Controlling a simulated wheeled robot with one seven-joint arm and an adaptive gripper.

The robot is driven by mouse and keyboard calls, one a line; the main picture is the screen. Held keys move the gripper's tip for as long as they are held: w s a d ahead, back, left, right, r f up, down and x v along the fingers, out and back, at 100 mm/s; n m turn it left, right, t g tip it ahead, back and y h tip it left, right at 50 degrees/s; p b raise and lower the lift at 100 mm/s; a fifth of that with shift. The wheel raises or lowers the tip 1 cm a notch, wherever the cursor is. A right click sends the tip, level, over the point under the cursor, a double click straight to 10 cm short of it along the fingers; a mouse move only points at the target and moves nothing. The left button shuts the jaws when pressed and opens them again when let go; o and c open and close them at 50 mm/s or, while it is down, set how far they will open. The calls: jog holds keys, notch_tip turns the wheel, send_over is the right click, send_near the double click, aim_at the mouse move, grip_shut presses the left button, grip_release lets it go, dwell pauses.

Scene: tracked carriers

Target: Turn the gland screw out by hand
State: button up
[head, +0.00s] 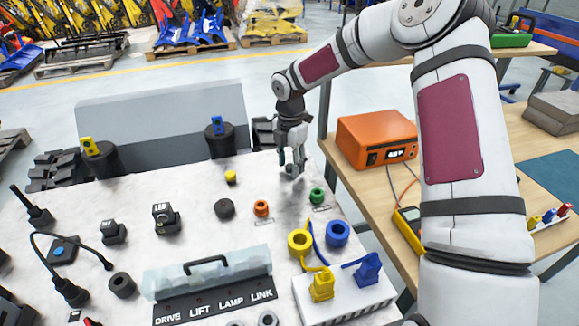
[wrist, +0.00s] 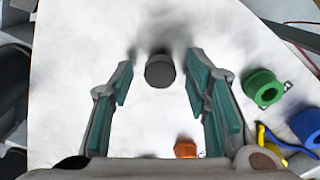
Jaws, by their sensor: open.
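A short grey cylinder with a flat dark end face (wrist: 160,71) stands on the white panel; it looks like the gland screw, though I cannot make out any thread. My gripper (wrist: 160,88) is open, with its teal-padded fingers apart on either side of the cylinder in the wrist view. No contact shows between pads and cylinder. In the head view my gripper (head: 292,164) points down at the panel's far right corner, low over the surface. The cylinder is mostly hidden there by the fingers.
A green ring (head: 317,195) and an orange ring (head: 261,208) sit close by on the white panel (head: 190,195). Blue (head: 337,233) and yellow (head: 300,241) rings stand nearer. A wooden bench with an orange box (head: 375,138) is to the right.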

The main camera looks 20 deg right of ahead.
jog(key=m, duration=0.4)
jog(key=m+b, duration=0.1)
jog(key=m, duration=0.5)
jog(key=c, duration=0.9)
jog(key=n+p, duration=0.1)
jog(key=n, duration=0.2)
jog(key=shift+n, duration=0.4)
jog(key=shift+c, duration=0.2)
jog(key=o, duration=1)
jog(key=shift+r, duration=0.15)
